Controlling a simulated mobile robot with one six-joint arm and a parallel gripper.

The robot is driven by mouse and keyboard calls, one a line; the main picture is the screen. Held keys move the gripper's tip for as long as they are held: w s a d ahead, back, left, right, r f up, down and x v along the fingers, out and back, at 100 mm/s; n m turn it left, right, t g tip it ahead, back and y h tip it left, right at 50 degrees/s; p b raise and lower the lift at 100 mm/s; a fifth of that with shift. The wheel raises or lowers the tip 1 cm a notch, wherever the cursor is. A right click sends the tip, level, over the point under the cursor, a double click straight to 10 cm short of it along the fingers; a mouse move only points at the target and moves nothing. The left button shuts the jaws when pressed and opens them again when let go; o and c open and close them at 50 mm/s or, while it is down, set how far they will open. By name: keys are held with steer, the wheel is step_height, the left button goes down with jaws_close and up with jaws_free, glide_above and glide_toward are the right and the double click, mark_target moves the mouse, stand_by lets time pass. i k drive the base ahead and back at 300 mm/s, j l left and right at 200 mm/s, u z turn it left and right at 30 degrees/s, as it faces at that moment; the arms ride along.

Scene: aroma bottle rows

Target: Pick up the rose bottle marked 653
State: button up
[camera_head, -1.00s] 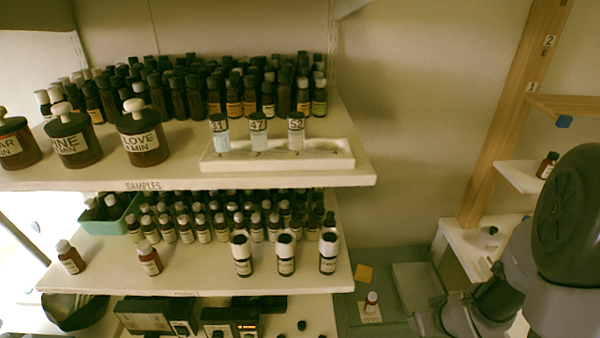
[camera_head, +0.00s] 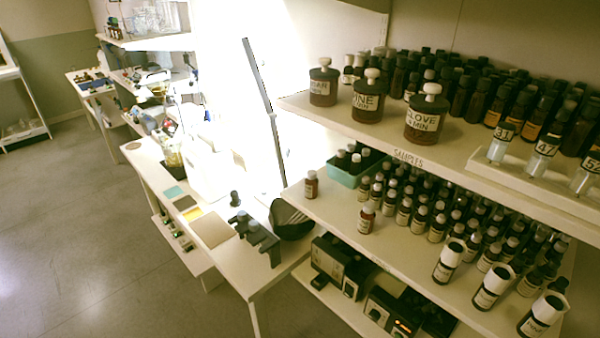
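No label that I can read says rose or 653, so I cannot tell which bottle is the marked one. Rows of small brown bottles (camera_head: 405,212) with pale caps stand on the lower shelf (camera_head: 336,213). Three larger white-capped bottles stand at its front right: a left one (camera_head: 448,262), a middle one (camera_head: 492,287) and a right one (camera_head: 543,314). Two single brown bottles stand apart at the shelf's left, one at the end (camera_head: 311,185) and one nearer the rows (camera_head: 366,219). My gripper is not in view.
The upper shelf (camera_head: 395,145) holds dark-capped bottles, three large jars, including a clove jar (camera_head: 425,121), and a white rack (camera_head: 508,180) with vials 31, 47 and 52. A teal bin (camera_head: 345,176) sits on the lower shelf. A long bench (camera_head: 165,195) stands left; the floor (camera_head: 70,220) is open.

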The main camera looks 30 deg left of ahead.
mark_target(311, 182)
steer(key=u, duration=1.35)
steer(key=i+l+u, duration=0.1)
steer(key=i+u, duration=0.2)
steer(key=i+l+u, duration=0.3)
steer(key=i, duration=0.25)
steer(key=j, duration=0.1)
